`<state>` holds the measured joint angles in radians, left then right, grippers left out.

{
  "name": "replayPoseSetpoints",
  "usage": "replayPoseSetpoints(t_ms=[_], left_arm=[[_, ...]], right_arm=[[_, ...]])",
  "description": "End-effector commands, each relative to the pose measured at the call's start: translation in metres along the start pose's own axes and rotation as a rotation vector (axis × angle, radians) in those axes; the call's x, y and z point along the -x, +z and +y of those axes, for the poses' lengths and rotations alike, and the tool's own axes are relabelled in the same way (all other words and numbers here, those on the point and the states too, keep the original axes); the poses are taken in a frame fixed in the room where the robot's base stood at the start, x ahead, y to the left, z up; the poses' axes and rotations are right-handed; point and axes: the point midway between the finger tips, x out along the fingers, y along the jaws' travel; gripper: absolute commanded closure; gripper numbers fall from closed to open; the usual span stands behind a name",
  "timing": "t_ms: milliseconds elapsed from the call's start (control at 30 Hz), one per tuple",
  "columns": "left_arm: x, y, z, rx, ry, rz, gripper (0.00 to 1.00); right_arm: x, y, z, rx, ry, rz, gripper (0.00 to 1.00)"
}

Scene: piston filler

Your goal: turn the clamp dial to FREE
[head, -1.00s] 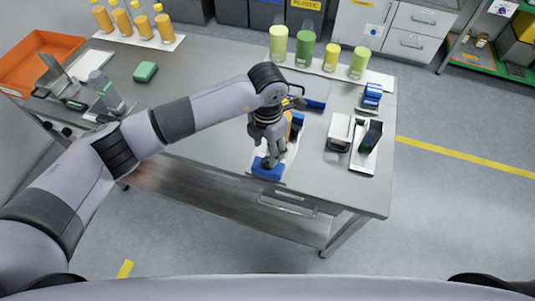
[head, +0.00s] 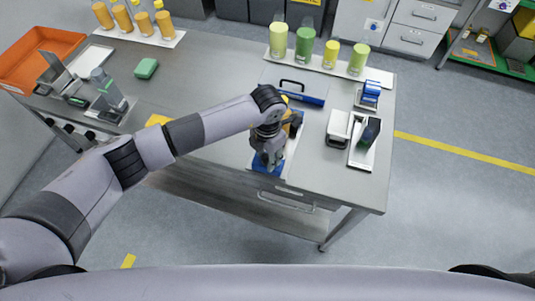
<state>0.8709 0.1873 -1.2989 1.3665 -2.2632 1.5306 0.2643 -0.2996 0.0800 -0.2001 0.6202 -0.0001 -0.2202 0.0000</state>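My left gripper (head: 267,164) points down over a small blue device (head: 257,171) near the front edge of the metal table. The fingertips are at or just above the device. The gripper covers most of it, so I cannot make out the clamp dial or its marks. Whether the fingers are open or shut does not show clearly. An orange-yellow and blue part (head: 294,122) stands just behind the gripper on the same pale base. My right gripper is not in view.
A blue tray with a black handle (head: 305,97) lies behind the gripper. A white device (head: 338,127) and a tray with a dark bottle (head: 369,133) stand to the right. Green and yellow containers (head: 305,45) line the back. An orange bin (head: 38,60) is far left.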

Motion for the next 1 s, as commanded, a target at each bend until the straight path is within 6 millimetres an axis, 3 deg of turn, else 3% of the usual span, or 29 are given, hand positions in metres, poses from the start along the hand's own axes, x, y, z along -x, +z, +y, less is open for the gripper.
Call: replayPoseSetpoints(t_ms=[433,767,1000], left_arm=[[0.001,0.0,0.0,0.0,0.0,0.0,0.97],[0.0,0.0,0.0,0.042,0.001,-0.001,0.97],[-0.001,0.0,0.001,0.185,0.001,-0.001,0.97]], right_arm=[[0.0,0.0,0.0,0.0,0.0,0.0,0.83],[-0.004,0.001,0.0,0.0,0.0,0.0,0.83],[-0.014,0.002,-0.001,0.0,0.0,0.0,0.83]])
